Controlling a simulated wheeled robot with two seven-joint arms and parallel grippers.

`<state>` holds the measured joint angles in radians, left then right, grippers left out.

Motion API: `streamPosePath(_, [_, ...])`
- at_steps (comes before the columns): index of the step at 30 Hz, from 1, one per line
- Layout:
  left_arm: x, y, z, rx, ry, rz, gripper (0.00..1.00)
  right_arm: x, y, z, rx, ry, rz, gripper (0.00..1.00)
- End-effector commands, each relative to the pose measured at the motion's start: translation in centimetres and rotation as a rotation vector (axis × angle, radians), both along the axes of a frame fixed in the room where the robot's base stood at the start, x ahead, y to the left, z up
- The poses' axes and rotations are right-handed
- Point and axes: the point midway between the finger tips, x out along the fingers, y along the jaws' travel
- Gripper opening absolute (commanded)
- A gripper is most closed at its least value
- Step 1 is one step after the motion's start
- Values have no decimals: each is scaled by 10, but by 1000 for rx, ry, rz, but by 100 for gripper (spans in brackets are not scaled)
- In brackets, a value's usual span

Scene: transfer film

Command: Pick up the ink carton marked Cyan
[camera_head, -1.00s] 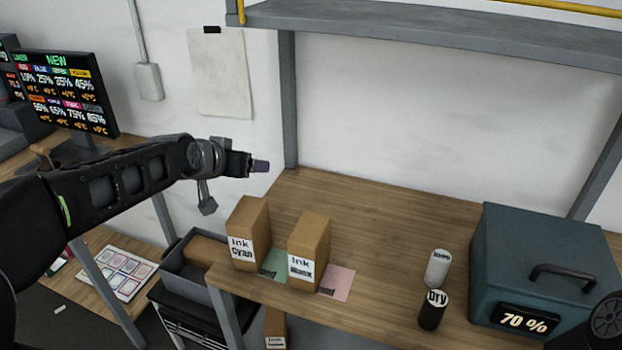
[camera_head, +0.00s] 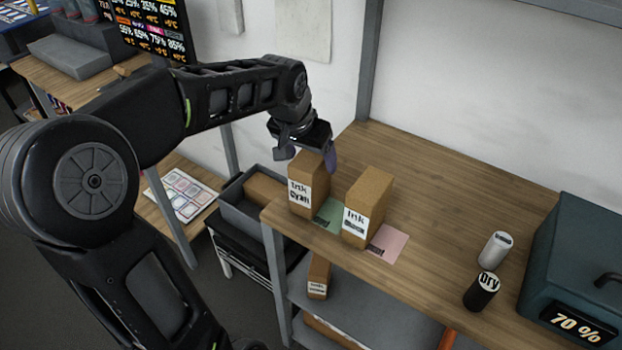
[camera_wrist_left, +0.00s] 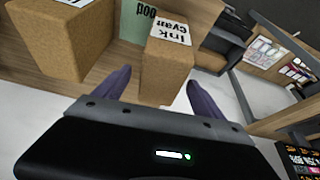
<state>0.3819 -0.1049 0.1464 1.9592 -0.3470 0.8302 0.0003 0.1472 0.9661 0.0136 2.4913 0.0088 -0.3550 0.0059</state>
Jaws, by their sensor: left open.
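The cyan ink carton (camera_head: 309,190), a brown box with a white label reading "Ink Cyan", stands upright near the table's front left corner. It also shows in the left wrist view (camera_wrist_left: 165,75), ahead of the fingers. My left gripper (camera_head: 308,158) is open at the carton's top, and a purple finger hangs at its right. In the left wrist view the gripper's two purple fingertips (camera_wrist_left: 158,88) are apart, with the carton between and beyond them. I cannot tell whether they touch it. My right gripper is not in view.
A second ink carton (camera_head: 367,205) stands close on the right, between a green card (camera_head: 328,215) and a pink card (camera_head: 388,243). A white can (camera_head: 495,250), a black "Dry" can (camera_head: 482,291) and a teal box (camera_head: 585,265) stand farther right. A grey bin (camera_head: 237,212) is at left.

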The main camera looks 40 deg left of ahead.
Motion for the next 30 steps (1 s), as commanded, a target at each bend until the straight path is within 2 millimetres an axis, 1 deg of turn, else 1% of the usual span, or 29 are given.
streamPosePath(10, [1,0,-3,-1,0,0,80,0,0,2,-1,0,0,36])
streamPosePath(14, [4,1,-14,-2,3,-1,80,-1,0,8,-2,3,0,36])
streamPosePath(17, [8,2,-29,-2,5,-1,80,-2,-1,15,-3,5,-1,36])
streamPosePath(18, [10,2,-36,-2,4,-2,80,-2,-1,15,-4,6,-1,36])
streamPosePath(21, [15,3,-47,-1,1,0,80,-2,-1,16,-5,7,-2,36])
streamPosePath(24, [17,3,-51,-1,0,0,80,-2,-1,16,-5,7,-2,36])
streamPosePath(30, [17,3,-51,-1,-1,0,80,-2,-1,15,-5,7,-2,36])
